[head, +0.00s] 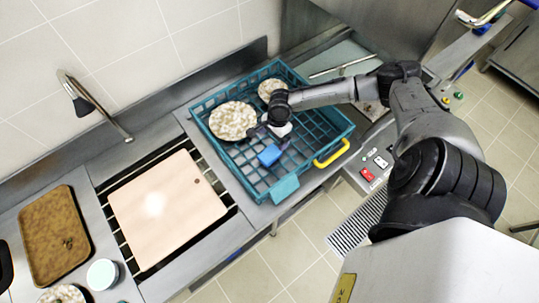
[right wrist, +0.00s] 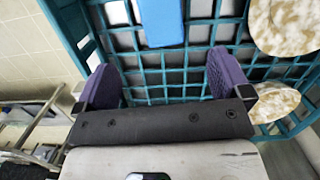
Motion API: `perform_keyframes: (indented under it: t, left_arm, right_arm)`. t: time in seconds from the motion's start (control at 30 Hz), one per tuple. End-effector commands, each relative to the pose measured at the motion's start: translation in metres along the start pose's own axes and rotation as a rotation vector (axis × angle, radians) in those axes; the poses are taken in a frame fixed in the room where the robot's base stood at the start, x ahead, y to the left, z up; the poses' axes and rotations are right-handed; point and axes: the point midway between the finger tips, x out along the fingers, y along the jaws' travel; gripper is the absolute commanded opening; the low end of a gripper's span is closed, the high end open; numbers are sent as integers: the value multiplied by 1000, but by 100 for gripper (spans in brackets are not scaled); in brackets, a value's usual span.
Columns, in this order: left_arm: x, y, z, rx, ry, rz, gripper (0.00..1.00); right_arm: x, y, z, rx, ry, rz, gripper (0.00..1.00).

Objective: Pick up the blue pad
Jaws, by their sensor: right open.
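The blue pad (head: 269,155) lies in the teal wire basket (head: 338,124), toward its front middle. In the right wrist view the blue pad (right wrist: 162,20) is at the top centre, beyond the fingertips. My right gripper (head: 270,138) reaches over the basket from the right, just behind the pad in the head view. In the right wrist view its two purple fingers (right wrist: 163,80) are apart with nothing between them, and the pad is not touched by them. My left gripper is not in view.
Two speckled round plates (head: 233,121) (head: 271,88) are in the basket near the right gripper. A yellow handle (head: 331,153) is on the basket's right side. A pale board (head: 166,209), a brown tray (head: 54,234) and a tap (head: 92,103) are to the left.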

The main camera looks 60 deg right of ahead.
Motion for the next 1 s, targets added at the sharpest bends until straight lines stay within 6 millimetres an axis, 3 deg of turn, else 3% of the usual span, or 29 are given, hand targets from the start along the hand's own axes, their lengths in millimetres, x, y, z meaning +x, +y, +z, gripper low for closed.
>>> perform_keyframes:
  t: [0.3, 0.67, 1.0]
  left_arm:
    - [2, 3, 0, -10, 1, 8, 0]
    - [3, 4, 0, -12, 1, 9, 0]
    - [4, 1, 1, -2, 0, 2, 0]
  right_arm:
    - [53, 0, 1, -1, -2, 1, 96]
    - [75, 0, 0, -3, 0, 1, 96]
    - [115, -3, 0, -2, -1, 0, 96]
